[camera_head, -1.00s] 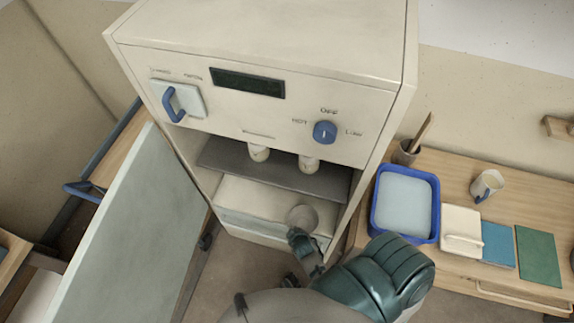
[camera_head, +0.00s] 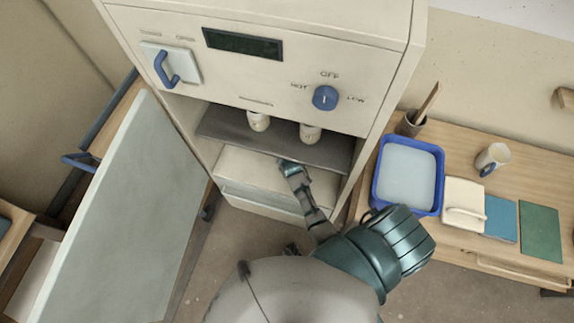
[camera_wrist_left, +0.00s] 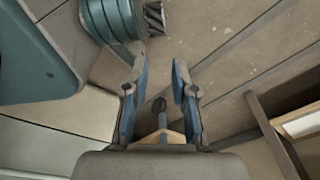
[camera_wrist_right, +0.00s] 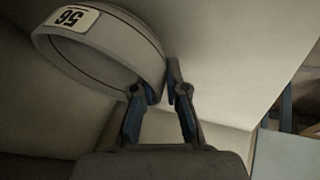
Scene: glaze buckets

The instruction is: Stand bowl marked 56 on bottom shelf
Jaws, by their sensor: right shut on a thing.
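The pale bowl marked 56 (camera_wrist_right: 100,55) shows in the right wrist view, its number label upside down there. My right gripper (camera_wrist_right: 168,82) is shut on the bowl's edge. In the head view my right gripper (camera_head: 291,168) reaches into the open cabinet, over the pale bottom shelf (camera_head: 245,175) and at the front edge of the dark upper shelf (camera_head: 330,155). The bowl is hidden in the head view; I cannot tell whether it touches the bottom shelf. My left gripper (camera_wrist_left: 158,75) is open and empty in the left wrist view.
Two pale cups (camera_head: 258,121) (camera_head: 310,133) stand on the dark shelf. The cabinet door (camera_head: 125,210) is open at left.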

